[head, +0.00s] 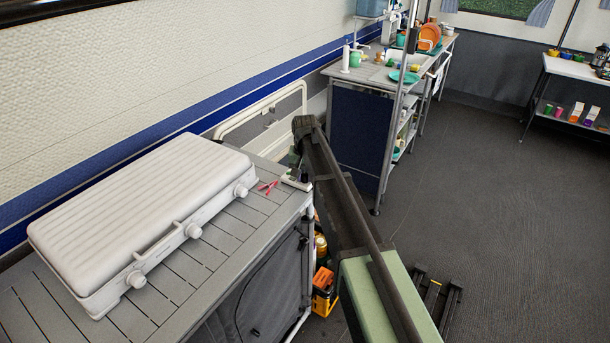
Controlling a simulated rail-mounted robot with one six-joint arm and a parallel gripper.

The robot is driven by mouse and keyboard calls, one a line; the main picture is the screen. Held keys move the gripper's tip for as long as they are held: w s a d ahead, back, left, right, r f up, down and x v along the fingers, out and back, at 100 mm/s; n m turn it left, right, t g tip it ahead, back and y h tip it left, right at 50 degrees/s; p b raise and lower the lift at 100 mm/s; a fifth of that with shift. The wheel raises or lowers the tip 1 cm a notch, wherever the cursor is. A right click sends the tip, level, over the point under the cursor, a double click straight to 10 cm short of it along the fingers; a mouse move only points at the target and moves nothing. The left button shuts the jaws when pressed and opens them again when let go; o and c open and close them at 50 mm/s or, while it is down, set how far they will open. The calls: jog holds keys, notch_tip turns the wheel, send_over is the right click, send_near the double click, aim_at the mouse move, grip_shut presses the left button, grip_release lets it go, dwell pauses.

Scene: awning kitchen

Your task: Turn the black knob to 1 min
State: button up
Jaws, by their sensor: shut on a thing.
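My gripper (294,165) is at the right end of the slatted grey counter (232,232), pointing down at a small white-edged device (297,183) near the counter's edge. It is shut at the top of this device, where the black knob seems to be. The knob is hidden by the dark gripper and arm. Its markings and setting cannot be read from here.
A closed white grill (140,215) with several white knobs covers much of the counter. A small red item (268,186) lies just left of the device. A white rail (262,108) stands behind. A sink unit (358,130) stands farther back; grey floor (480,190) is open at right.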

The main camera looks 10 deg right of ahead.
aim_at(305, 174)
jog(key=o, duration=0.9)
jog(key=shift+r, duration=0.1)
notch_tip(305, 174, up, 11)
jog(key=p, duration=1.1)
jog(key=shift+f, duration=0.2)
jog(key=s+n, duration=0.1)
jog(key=s, duration=0.9)
jog(key=s+n, duration=0.1)
jog(key=s, duration=1)
jog(key=s+n, duration=0.1)
jog(key=s, duration=0.9)
jog(key=shift+s, duration=0.4)
